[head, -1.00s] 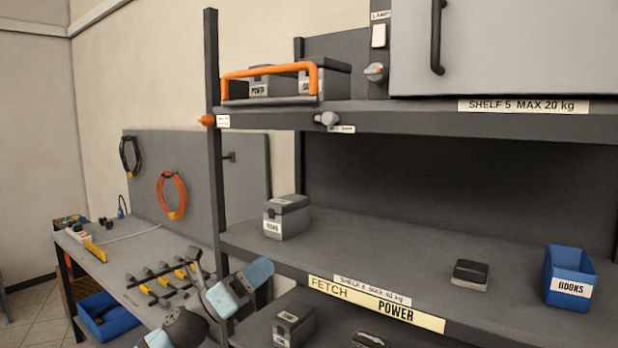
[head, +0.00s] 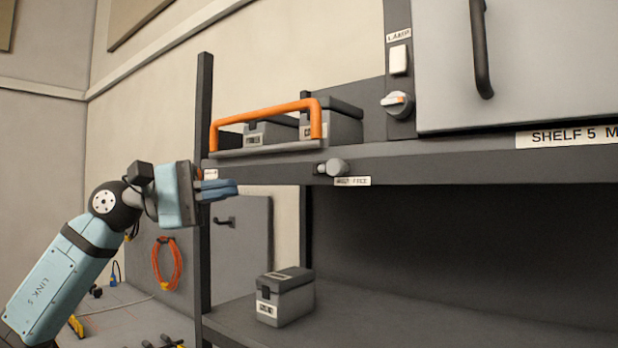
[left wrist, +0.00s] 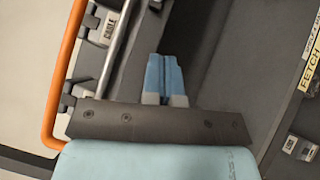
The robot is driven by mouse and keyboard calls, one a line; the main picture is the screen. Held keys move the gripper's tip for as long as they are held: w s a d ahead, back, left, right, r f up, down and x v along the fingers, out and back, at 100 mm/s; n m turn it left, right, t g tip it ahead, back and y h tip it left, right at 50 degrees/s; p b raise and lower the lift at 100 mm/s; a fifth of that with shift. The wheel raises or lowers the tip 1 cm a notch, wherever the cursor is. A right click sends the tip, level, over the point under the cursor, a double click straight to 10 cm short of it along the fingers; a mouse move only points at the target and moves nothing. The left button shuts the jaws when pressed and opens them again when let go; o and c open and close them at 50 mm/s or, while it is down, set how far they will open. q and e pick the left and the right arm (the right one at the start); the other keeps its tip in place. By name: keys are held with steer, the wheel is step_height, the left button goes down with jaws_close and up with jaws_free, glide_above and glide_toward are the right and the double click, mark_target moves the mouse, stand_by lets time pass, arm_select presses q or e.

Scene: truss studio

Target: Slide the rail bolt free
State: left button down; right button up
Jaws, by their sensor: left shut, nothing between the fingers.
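The orange guard rail (head: 262,108) stands along the shelf edge around grey boxes; it also shows in the left wrist view (left wrist: 62,70). Below its right end a grey round knob (head: 337,167) sticks out of the shelf's front edge, above a small label (head: 352,181) that seems to end in "FREE". A bit of an orange knob (head: 200,174) shows at the left post, mostly hidden by my gripper. I cannot tell which is the bolt. My left gripper (head: 236,189) is shut and empty in front of the post, left of the grey knob. Its blue fingers show in the left wrist view (left wrist: 163,72).
The left shelf post (head: 204,110) stands close to my gripper. A switch and a rotary knob (head: 397,103) sit on a panel at the upper right, beside a cabinet door with a dark handle (head: 481,50). A grey box (head: 286,297) stands on the lower shelf.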

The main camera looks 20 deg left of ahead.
mark_target(338, 167)
arm_select(q)
steer(key=shift+s+d, duration=0.1)
steer(key=p+x, duration=0.3)
steer(key=x, duration=0.7)
steer(key=shift+d+r+p, duration=0.1)
steer(key=shift+r+p, duration=0.15)
steer(key=shift+p, duration=0.15)
steer(key=shift+s+d+r+p, duration=0.15)
steer(key=shift+d+p, duration=0.1)
steer(key=shift+d, duration=0.3)
steer(key=shift+s+d+r+p, duration=0.1)
steer(key=shift+s+d+p, duration=0.1)
steer(key=shift+d, duration=0.35)
steer(key=shift+s+d, duration=0.3)
steer(key=shift+d, duration=0.25)
